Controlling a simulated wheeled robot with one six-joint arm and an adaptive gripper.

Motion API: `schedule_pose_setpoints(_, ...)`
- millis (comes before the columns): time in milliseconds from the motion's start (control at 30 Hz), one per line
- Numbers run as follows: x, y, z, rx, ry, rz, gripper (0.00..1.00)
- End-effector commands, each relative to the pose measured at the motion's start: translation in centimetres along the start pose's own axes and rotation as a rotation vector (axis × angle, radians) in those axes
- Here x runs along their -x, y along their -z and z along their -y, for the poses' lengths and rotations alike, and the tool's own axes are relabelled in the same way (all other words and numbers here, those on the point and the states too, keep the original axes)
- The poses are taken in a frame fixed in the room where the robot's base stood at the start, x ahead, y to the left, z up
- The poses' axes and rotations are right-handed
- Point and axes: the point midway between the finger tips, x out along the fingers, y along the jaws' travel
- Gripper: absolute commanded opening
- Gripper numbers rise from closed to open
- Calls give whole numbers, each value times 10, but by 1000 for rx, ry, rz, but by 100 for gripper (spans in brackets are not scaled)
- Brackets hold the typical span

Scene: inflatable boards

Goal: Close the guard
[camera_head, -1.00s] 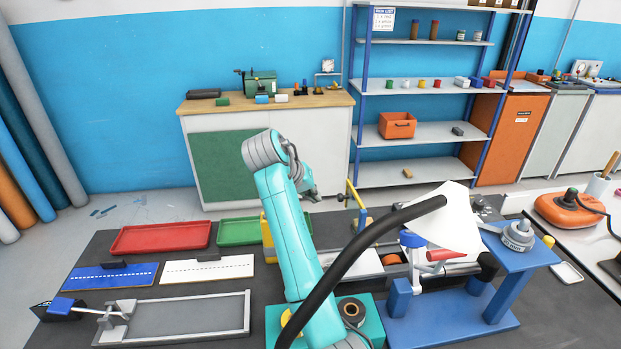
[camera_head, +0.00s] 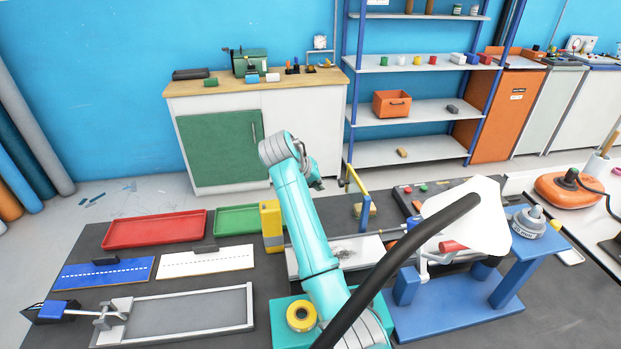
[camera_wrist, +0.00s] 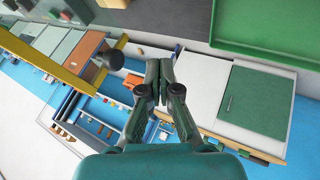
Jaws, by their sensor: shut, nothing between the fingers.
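A yellow bar (camera_head: 357,180), which looks like the guard's raised edge, stands tilted up above the pale machine bed (camera_head: 362,250) in the head view. Its hinge and lower parts are partly hidden by my arm and the black hose. In the wrist view a long yellow bar (camera_wrist: 45,60) crosses the upper left, with a dark round knob (camera_wrist: 114,59) near its end. My gripper (camera_wrist: 160,68) is shut and empty, to the right of the knob and apart from it in that picture. In the head view my gripper (camera_head: 316,184) is left of the yellow bar, partly behind my arm.
A yellow block (camera_head: 271,226) stands left of my arm, near red (camera_head: 155,229) and green (camera_head: 238,220) trays. A blue stand (camera_head: 470,300) and a white sheet (camera_head: 470,215) are at the right. A cabinet (camera_head: 220,150) and shelves stand behind.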

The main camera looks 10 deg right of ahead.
Motion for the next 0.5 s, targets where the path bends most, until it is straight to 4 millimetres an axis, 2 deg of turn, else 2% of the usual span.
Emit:
schedule_pose_setpoints(33, -4, 0, -10, -4, -2, 0, 0)
schedule_pose_setpoints(200, -12, 0, -27, -2, -1, 1, 0)
schedule_pose_setpoints(500, -16, 1, -36, 0, 0, 0, 0)
